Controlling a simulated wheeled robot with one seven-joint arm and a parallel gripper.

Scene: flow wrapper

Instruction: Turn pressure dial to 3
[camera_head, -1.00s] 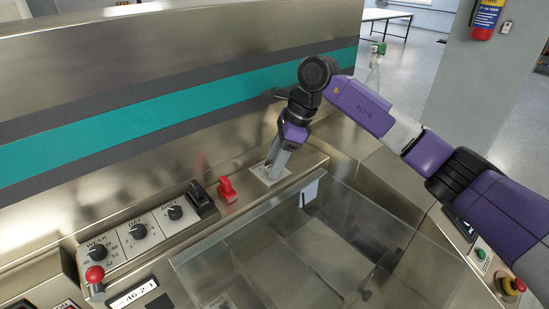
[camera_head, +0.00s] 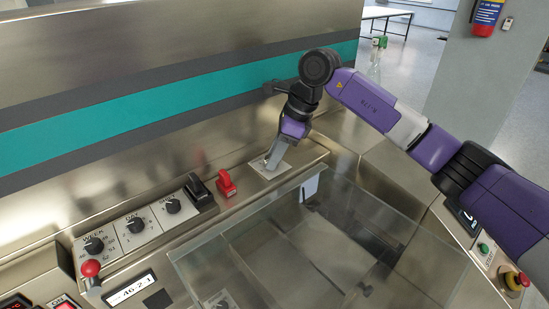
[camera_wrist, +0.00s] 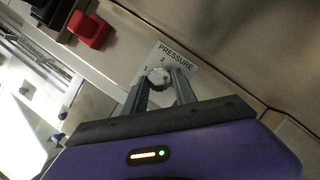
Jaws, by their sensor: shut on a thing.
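The pressure dial (camera_wrist: 158,77) is a small pale round knob on a white plate marked PRESSURE (camera_wrist: 176,56), with 1 and 2 readable beside it in the wrist view. My gripper (camera_wrist: 160,84) is shut on the dial, one finger on each side. In the head view my gripper (camera_head: 269,163) reaches down to the plate (camera_head: 272,172) on the machine's ledge. The fingers hide the dial there. The dial's pointer and the 3 mark cannot be made out.
A red switch (camera_head: 226,184) and a black switch (camera_head: 199,193) sit left of the plate. Farther left are the week (camera_head: 94,245), day (camera_head: 136,224) and third (camera_head: 173,205) knobs and a red ball lever (camera_head: 91,269). A clear cover (camera_head: 330,240) lies in front.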

